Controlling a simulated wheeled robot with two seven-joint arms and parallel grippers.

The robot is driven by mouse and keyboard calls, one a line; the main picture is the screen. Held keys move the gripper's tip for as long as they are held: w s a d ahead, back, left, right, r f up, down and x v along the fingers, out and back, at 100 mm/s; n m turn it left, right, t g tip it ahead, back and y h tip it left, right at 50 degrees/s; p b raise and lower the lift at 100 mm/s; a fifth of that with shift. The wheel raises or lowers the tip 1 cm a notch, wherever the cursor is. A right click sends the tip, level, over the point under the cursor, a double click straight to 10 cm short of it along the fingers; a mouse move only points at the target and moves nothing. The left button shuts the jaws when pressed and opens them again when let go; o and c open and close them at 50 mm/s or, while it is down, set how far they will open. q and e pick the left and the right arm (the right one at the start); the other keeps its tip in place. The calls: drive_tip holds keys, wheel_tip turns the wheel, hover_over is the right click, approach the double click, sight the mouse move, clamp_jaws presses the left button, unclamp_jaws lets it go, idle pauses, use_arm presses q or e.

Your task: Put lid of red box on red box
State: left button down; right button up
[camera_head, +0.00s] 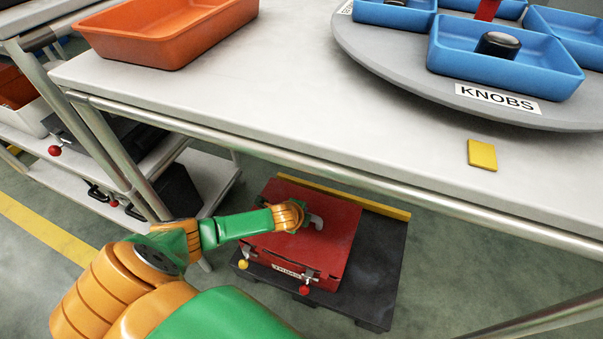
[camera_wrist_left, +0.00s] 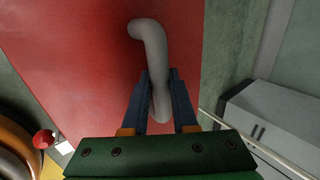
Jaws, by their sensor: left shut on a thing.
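The red lid (camera_head: 335,235) is a flat red panel with a grey bent handle (camera_head: 316,222). It lies over the red box (camera_head: 318,275), low on the floor side of the table, and covers the box's opening. I cannot tell whether it touches the rim all round. My left gripper (camera_head: 299,215) is at the handle. In the left wrist view its fingers (camera_wrist_left: 160,95) are closed around the grey handle (camera_wrist_left: 150,35), with the red lid (camera_wrist_left: 75,50) behind. The box's front shows a white label and latches with yellow and red knobs. My right gripper is out of view.
The box stands on a black platform (camera_head: 378,285) with a yellow back edge. The white table (camera_head: 300,110) overhangs behind it, its metal rail close by. An orange tray (camera_head: 165,35) and a turntable (camera_head: 400,60) with blue bins are on top. A shelf stands at left.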

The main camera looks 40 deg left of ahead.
use_arm(q)
drive_tip(key=shift+f, duration=0.15)
drive_tip(key=shift+f+b, duration=0.45)
drive_tip(key=shift+f, duration=0.1)
idle(0.5)
drive_tip(key=shift+f, duration=0.3)
drive_tip(key=c, duration=0.6)
unclamp_jaws()
drive_tip(key=o, duration=0.3)
